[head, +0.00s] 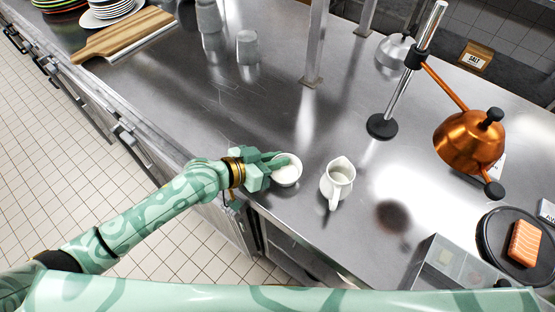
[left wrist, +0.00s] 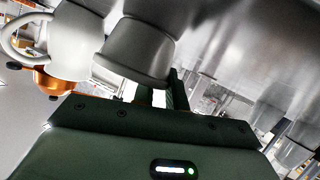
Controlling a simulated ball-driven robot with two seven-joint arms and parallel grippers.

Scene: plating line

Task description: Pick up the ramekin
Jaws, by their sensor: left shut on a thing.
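The ramekin (head: 287,172) is a small white round dish on the steel counter near its front edge in the head view. My left gripper (head: 275,165) reaches it from the left and is shut on its near-left wall. In the left wrist view the ramekin (left wrist: 138,52) shows as a pale grey cup shape just past the fingers of the left gripper (left wrist: 160,95), and the finger contact is partly hidden. I cannot tell if the ramekin is resting on the counter or slightly raised. My right gripper is not in view.
A white pitcher (head: 337,180) stands close to the right of the ramekin. A copper lamp (head: 468,142) on a stand is further right. A black plate with salmon (head: 525,243) lies at the far right. Upturned glasses (head: 248,47) and a wooden board (head: 124,36) are behind. The counter's middle is clear.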

